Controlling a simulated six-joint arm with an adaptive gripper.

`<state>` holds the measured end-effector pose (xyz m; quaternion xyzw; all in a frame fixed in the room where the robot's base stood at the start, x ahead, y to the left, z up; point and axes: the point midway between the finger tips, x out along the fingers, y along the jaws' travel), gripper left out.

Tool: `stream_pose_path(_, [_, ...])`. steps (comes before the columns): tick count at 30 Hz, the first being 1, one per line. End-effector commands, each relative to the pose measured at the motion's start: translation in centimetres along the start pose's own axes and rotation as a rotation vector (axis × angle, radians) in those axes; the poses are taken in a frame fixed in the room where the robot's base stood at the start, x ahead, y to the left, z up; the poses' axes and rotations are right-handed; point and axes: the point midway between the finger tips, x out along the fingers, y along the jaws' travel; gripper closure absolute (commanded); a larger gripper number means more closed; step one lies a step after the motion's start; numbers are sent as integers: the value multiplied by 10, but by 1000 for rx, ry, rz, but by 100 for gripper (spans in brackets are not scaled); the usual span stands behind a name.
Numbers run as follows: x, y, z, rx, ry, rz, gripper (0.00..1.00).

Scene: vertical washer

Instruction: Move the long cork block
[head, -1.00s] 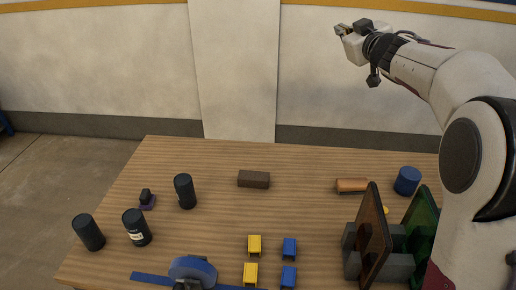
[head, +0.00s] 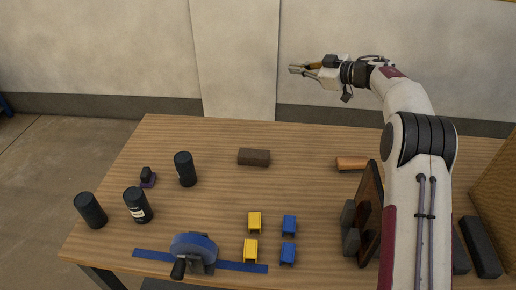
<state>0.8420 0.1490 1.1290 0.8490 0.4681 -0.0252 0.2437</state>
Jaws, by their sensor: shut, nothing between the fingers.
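A dark brown oblong block (head: 254,157), most likely the long cork block, lies flat near the back middle of the wooden table in the head view. My gripper (head: 292,70) is shut and empty. It points left, high in the picture and above and to the right of the block, well apart from it. Nothing covers the block.
Black cylinders (head: 185,169) stand at the left. A blue clamp-like tool (head: 195,247) lies at the front, by yellow blocks (head: 254,222) and blue blocks (head: 289,225). An orange-brown piece (head: 352,163) and an upright brown panel (head: 369,212) are right. Table around the block is clear.

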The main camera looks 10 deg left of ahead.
Motion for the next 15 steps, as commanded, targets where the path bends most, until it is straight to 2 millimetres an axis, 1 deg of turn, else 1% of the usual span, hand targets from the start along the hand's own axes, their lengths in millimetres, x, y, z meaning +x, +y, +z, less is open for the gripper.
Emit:
stream_pose_path(1, [5,-9,14,5,-5,-38,100])
stream_pose_path(6, [16,-43,57,21,-29,-170,100])
stream_pose_path(11, [20,-78,99,45,-61,-295,100])
stream_pose_path(15, [20,-111,137,72,-98,-405,100])
